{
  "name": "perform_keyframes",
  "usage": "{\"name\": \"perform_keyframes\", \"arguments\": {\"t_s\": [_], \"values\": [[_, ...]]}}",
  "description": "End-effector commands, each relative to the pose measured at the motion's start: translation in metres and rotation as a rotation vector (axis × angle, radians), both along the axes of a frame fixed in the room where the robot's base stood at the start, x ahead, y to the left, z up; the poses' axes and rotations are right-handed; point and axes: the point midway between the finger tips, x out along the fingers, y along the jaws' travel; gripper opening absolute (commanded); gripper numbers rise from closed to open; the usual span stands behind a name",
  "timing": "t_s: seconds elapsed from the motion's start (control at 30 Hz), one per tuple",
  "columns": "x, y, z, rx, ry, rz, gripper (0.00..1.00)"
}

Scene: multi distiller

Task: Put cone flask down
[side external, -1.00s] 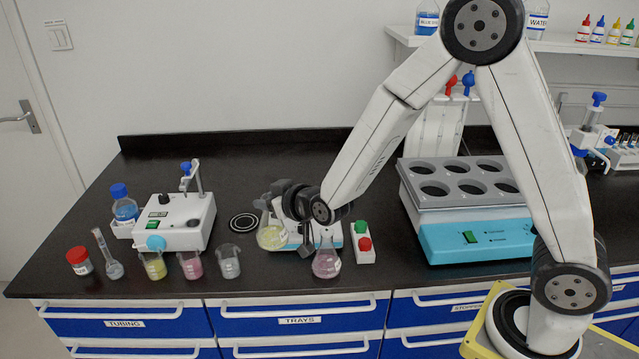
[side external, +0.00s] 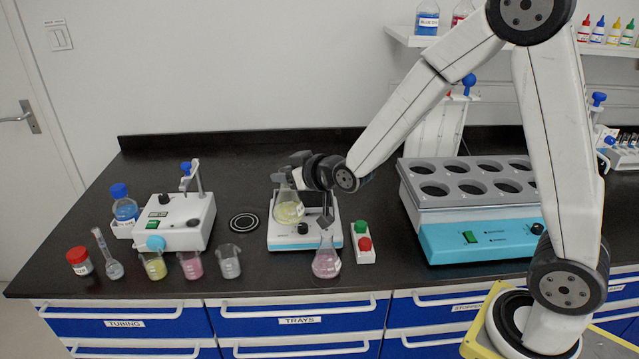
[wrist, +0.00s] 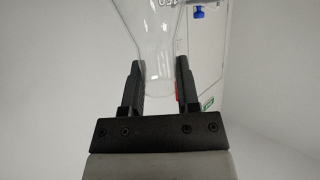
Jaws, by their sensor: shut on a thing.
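A cone flask (side external: 288,212) with pale yellow liquid is in my gripper (side external: 284,182), roughly upright, in the side view. My gripper is shut on its neck. The flask appears over the white hotplate-like device (side external: 310,240); I cannot tell if its base touches the plate. In the wrist view the clear glass flask (wrist: 153,30) stands between the two dark fingers of my gripper (wrist: 159,82). Another cone flask with pink liquid (side external: 326,262) stands on the bench in front of the device.
A black ring mat (side external: 244,222) lies left of the device. Beakers with yellow (side external: 154,267), pink (side external: 191,266) and greyish (side external: 229,262) contents stand front left. A red-green button box (side external: 363,243) and a grey rack on a blue unit (side external: 480,240) are to the right.

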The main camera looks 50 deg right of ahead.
Motion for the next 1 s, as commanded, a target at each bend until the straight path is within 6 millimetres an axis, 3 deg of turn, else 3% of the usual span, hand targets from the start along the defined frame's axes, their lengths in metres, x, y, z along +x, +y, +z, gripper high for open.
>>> {"name": "perform_keyframes", "arguments": {"t_s": [0.2, 0.6, 1.0], "values": [[-0.011, -0.038, 0.026, -0.001, -0.003, 0.0, 0.0], [-0.041, -0.093, 0.057, -0.001, -0.002, -0.015, 0.0], [-0.054, -0.11, 0.065, 0.001, 0.001, -0.025, 0.0]]}}
